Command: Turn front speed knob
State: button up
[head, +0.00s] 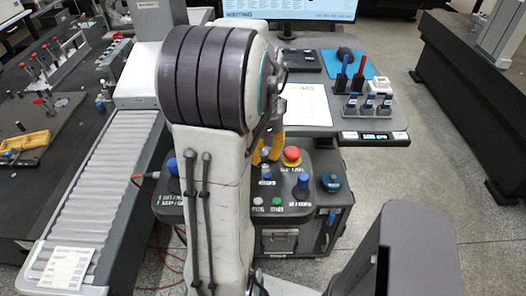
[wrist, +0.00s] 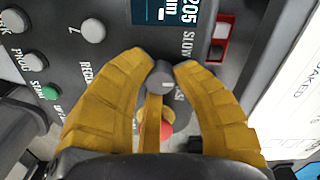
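The front speed knob (wrist: 161,80) is a small dark grey knob with a pale pointer mark, on the dark control panel in the wrist view. "SLOW" is printed to its upper right; another label beside it is partly covered. My gripper (wrist: 164,68) has yellow fingers, whose tips sit on both sides of the knob and appear to touch it. In the head view the yellow fingers (head: 272,150) show only partly beside my arm, over the control box (head: 290,212). The knob is hidden there behind my arm and gripper.
A red mushroom button (head: 291,156) stands close to my fingers. A blue-topped control (head: 303,181) and a green button (head: 276,202) are on the box. In the wrist view a display (wrist: 163,12) lies above the knob.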

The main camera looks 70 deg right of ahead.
grip_shut()
jog(key=shift+n, duration=0.3)
jog(key=n, duration=0.4)
jog(key=shift+b, duration=0.35)
jog(key=shift+a+n, duration=0.1)
jog(key=shift+n, duration=2.4)
jog(key=shift+o, duration=2)
grip_release()
